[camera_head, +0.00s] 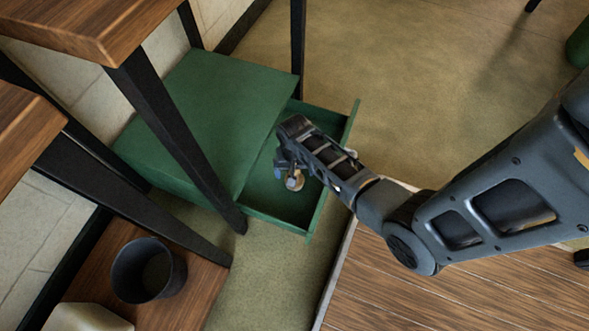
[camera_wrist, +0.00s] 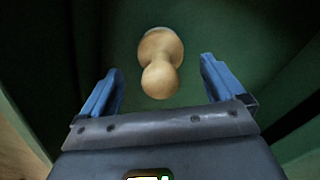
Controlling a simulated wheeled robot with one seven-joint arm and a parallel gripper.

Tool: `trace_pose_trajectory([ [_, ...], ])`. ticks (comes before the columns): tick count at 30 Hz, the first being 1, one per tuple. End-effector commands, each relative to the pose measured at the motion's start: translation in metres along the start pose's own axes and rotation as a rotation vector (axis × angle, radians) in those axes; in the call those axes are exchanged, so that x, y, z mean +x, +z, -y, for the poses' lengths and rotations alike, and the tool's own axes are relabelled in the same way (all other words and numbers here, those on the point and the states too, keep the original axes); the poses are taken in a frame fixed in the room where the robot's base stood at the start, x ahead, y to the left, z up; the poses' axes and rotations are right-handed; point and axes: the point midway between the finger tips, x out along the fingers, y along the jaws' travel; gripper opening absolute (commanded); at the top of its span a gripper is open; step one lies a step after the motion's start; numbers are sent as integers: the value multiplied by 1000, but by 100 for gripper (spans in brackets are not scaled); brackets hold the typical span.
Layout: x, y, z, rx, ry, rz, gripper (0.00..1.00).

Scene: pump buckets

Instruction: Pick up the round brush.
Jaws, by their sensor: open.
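The round brush (camera_wrist: 160,62) shows in the wrist view as a pale wooden, knobbed piece seen from above, standing in the green drawer. In the head view a small tan part of it (camera_head: 296,181) shows beneath my gripper (camera_head: 287,172), and the rest is hidden. In the wrist view my gripper (camera_wrist: 160,85) is open, with one blue finger on each side of the brush. The knob lies between the fingers, with clear gaps on both sides. I cannot tell how far below the fingertips the brush is.
The open drawer (camera_head: 328,193) belongs to a green cabinet (camera_head: 215,110); its walls surround my gripper. Dark table legs (camera_head: 175,140) stand close on the left. A dark bucket (camera_head: 148,270) stands at the lower left. Open floor (camera_head: 430,90) lies beyond the drawer.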

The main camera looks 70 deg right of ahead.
Motion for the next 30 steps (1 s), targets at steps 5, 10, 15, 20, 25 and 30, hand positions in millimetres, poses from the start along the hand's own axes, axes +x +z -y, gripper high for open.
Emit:
trace_pose_trajectory([
  [5,30,0,1,0,1,2,96],
  [10,36,0,1,-1,0,0,96],
  [15,35,0,1,-1,0,0,94],
  [20,35,0,1,-1,0,0,78],
  [25,35,0,1,-1,0,0,62],
  [30,35,0,1,-1,0,0,46],
])
